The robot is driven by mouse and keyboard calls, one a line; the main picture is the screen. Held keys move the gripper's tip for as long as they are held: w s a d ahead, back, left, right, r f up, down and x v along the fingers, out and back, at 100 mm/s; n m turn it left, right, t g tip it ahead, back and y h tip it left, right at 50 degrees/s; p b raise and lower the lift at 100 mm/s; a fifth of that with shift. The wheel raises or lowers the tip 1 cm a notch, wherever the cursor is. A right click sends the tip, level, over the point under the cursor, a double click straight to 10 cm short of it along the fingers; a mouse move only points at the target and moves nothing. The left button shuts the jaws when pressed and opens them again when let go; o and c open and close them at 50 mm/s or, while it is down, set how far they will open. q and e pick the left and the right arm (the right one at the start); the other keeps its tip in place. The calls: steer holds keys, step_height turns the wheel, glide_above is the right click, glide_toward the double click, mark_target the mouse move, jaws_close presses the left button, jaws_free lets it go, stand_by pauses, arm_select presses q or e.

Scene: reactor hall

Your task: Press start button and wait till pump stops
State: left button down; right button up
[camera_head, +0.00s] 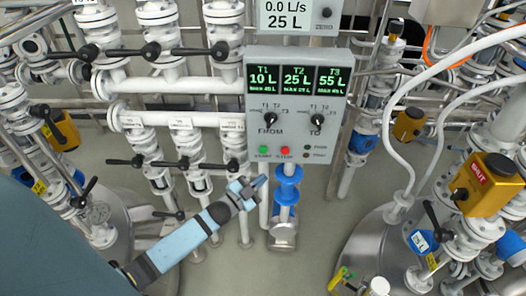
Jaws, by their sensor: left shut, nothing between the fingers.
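The grey pump control panel (297,104) stands at the upper middle. Its display reads T1 10 L, T2 25 L and T3 55 L. Below are the FROM knob (271,119) and the TO knob (318,120). The green start button (263,150) and the red stop button (284,151) sit on its lower edge. A flow display (287,14) above reads 0.0 L/s and 25 L. My left gripper (259,182) is shut and empty, just below the start button in the picture; I cannot tell whether it touches the panel. My right gripper is out of view.
White pipes with black-handled valves (152,50) fill the left. A blue pipe fitting (287,190) stands just right of my left gripper. A steel tank (365,255) with a white hose and a yellow box marked SHUT (487,186) are at the right. Grey floor shows between.

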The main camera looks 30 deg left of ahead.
mark_target(262, 157)
arm_select(q)
steer(key=w+a+b, duration=0.3)
steer(key=w+a, duration=0.1)
steer(key=w, duration=0.3)
steer(key=shift+w+a, duration=0.25)
steer(key=shift+a, duration=0.1)
stand_by(1.0)
steer(key=shift+w, duration=0.15)
stand_by(0.8)
steer(key=shift+w+a, duration=0.2)
steer(key=shift+w, duration=0.05)
